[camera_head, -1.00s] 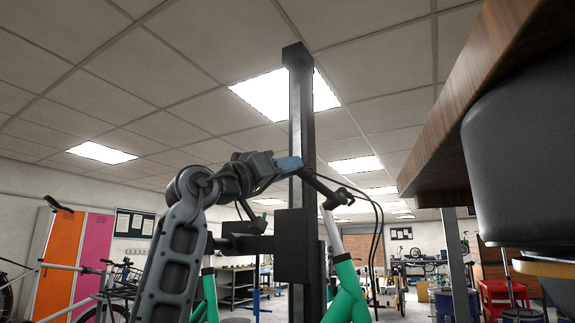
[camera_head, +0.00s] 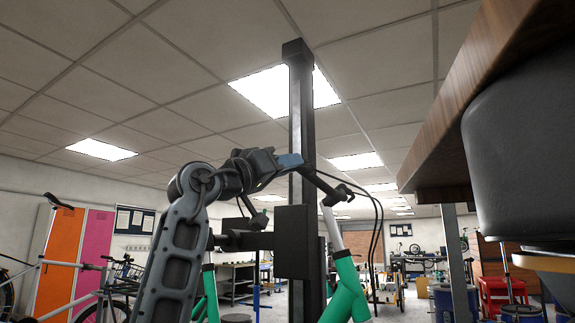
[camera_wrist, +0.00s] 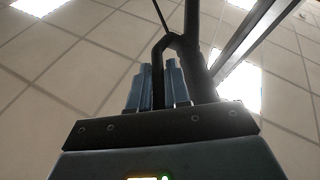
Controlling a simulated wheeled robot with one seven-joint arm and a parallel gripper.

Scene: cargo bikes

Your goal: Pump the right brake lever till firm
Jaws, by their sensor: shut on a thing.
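The green cargo bike (camera_head: 346,292) stands clamped against a dark upright post in the head view. Its dark handlebar (camera_head: 322,184) runs beside the post, and it also shows in the wrist view as a thick dark bar (camera_wrist: 194,50). A thinner dark brake lever (camera_wrist: 158,72) branches beside that bar. My gripper (camera_head: 290,160) is at the handlebar, level with the post. In the wrist view my gripper's two blue-grey fingers (camera_wrist: 157,85) are close together, with the lever between them. The lever's contact is partly hidden by the fingers.
The dark post (camera_head: 296,110) rises close behind my gripper. Black cables (camera_head: 376,225) hang to the right of the handlebar. A wooden worktop (camera_head: 470,100) juts in at the upper right. Another bike (camera_head: 85,270) stands at the left, before orange and pink lockers.

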